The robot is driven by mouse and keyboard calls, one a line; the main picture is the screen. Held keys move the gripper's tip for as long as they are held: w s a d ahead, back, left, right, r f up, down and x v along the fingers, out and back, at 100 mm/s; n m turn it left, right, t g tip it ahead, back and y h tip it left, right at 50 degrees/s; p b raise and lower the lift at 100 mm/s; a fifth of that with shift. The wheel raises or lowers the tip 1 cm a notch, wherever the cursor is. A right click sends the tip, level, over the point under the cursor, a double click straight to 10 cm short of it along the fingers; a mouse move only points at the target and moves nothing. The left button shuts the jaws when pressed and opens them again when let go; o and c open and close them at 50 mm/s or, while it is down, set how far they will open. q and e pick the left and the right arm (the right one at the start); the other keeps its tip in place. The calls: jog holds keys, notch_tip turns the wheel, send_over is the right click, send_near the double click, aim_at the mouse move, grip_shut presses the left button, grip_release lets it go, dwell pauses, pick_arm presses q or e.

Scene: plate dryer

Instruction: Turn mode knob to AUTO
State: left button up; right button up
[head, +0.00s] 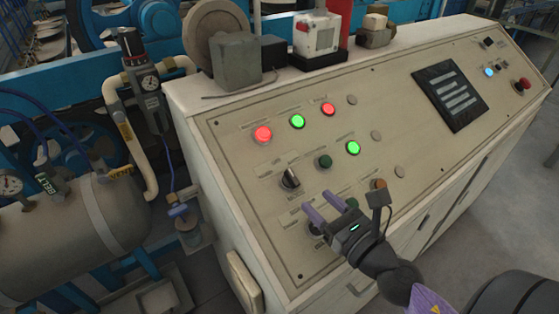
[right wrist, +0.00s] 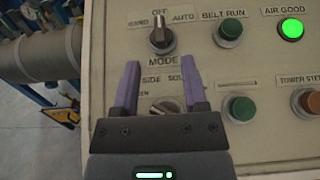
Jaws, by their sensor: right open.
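The black mode knob (head: 290,179) is on the sloped control panel, left of a dark green button. In the right wrist view the mode knob (right wrist: 161,40) has "OFF" above it, "AUTO" at its upper right and "MODE" below it. Its grip looks roughly upright, towards OFF. My right gripper (head: 320,204) is open, with its purple fingers (right wrist: 160,68) apart and nothing between the tips. The fingertips are below the mode knob in the wrist view and look apart from it. My left gripper is not in view.
A second selector knob (right wrist: 163,107) sits below the mode knob, partly hidden by my gripper. The green BELT RUN button (right wrist: 230,29) and lit green AIR GOOD button (right wrist: 291,29) are to the right. A box and other equipment (head: 233,58) stand on the cabinet's top ledge.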

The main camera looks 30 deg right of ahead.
aim_at(294, 178)
jog(key=w, duration=0.2)
jog(key=w+p, duration=0.1)
jog(key=w, duration=0.2)
jog(key=w+p, duration=0.1)
jog(key=w, duration=0.1)
jog(key=shift+w+a+r, duration=0.15)
jog(key=shift+w+a, duration=0.05)
jog(key=shift+a, duration=0.05)
jog(key=shift+w, duration=0.65)
grip_shut()
